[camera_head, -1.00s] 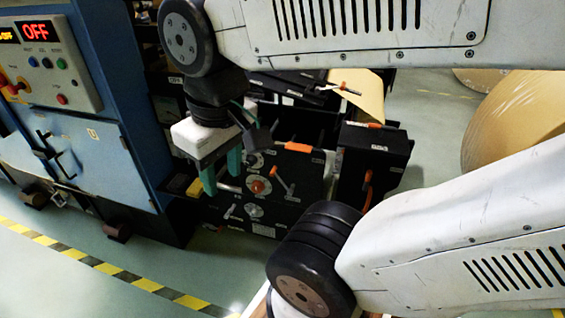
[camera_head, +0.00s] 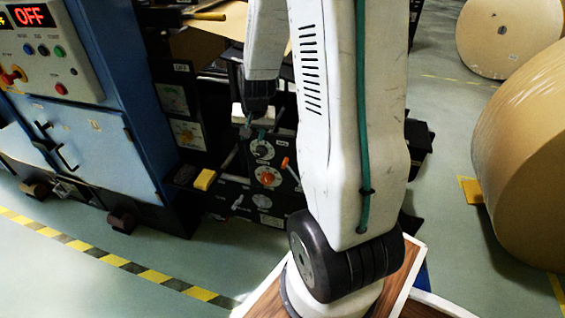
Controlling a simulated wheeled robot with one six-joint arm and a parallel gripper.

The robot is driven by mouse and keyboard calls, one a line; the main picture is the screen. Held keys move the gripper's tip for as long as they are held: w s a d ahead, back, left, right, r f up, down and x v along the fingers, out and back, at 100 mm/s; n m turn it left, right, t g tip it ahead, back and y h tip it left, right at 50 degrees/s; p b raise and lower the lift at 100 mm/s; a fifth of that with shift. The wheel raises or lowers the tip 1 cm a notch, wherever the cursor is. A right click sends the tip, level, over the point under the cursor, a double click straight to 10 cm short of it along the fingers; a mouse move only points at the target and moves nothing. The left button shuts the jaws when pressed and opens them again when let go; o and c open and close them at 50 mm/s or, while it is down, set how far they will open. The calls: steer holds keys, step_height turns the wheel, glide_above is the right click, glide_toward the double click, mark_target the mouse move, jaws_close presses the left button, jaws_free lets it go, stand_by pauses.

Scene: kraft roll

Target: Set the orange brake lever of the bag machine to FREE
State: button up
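The bag machine's black panel (camera_head: 231,190) stands at the middle, with dials and small white labels too small to read. A lever with an orange tip (camera_head: 285,162) shows on it, just left of my arm, its handle slanting down to the right. I cannot tell for sure that this is the brake lever, or read its setting. A round orange-red knob (camera_head: 268,176) sits to its left, below a white dial. My gripper (camera_head: 253,133) is small in view, above and left of the orange tip, with teal fingers pointing down. Its finger gap is unclear. My arm hides the panel's right side.
A yellow block (camera_head: 205,179) sticks out left of the panel. Large kraft rolls (camera_head: 525,150) stand at the right. The floor at front left is clear, with a striped line (camera_head: 110,260).

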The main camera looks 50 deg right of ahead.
mark_target(286, 163)
steer(key=s+d+f+m, duration=0.1)
steer(key=d+f, duration=0.3)
steer(key=f, duration=0.1)
steer(key=s+d+f+m+h, duration=0.1)
steer(key=d+f, duration=0.3)
steer(key=f, duration=0.1)
steer(key=s+d+f+m+h, duration=0.1)
steer(key=d+f+m, duration=0.1)
steer(key=d+f, duration=0.2)
steer(key=shift+s+d+f, duration=0.15)
steer(key=shift+d+f, duration=0.05)
steer(key=shift+f, duration=0.25)
steer(key=x, duration=0.7)
steer(key=shift+d+f, duration=0.2)
steer(key=shift+f, duration=0.15)
jaws_close()
